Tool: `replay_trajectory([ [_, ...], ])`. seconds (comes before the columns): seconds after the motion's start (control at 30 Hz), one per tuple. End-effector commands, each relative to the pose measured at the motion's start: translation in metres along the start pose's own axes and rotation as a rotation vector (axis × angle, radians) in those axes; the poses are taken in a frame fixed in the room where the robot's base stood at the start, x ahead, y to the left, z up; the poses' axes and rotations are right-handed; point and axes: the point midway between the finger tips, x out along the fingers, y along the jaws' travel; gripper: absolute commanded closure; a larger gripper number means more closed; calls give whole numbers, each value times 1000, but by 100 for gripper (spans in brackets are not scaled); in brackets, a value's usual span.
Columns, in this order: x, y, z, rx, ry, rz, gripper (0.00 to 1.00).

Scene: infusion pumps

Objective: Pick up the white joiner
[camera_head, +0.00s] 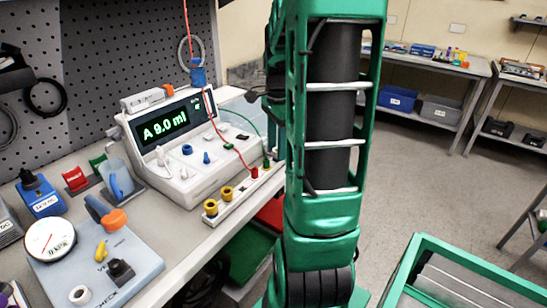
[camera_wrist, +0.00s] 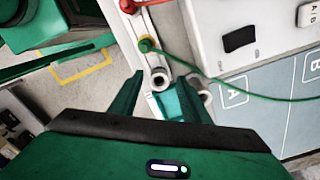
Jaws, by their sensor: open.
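A small white tube-like piece with a round open end, which looks like the white joiner (camera_wrist: 159,79), shows in the wrist view near the end of a pale rail (camera_wrist: 150,25). My gripper (camera_wrist: 160,86) is open, with its two green fingers on either side of the white piece in the picture. I cannot tell whether they touch it. My gripper is not visible in the head view, where my green arm fills the middle.
A green connector (camera_wrist: 146,45) with a green cable, and a red one (camera_wrist: 127,6), sit close by on the rail. A mat (camera_wrist: 270,95) marked A and B lies to the right. In the head view, the pump (camera_head: 180,145) reading "A 9.0 ml" stands on the bench.

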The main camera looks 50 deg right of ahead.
Motion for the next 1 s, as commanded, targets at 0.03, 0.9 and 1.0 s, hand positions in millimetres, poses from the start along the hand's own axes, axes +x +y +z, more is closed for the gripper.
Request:
replay_trajectory([
  [0.03, 0, 0, 0, 0, 0, 0, 57],
  [0.9, -41, -1, 0, -1, 2, -4, 100],
  [1.0, -54, 10, 18, -5, 1, -3, 100],
])
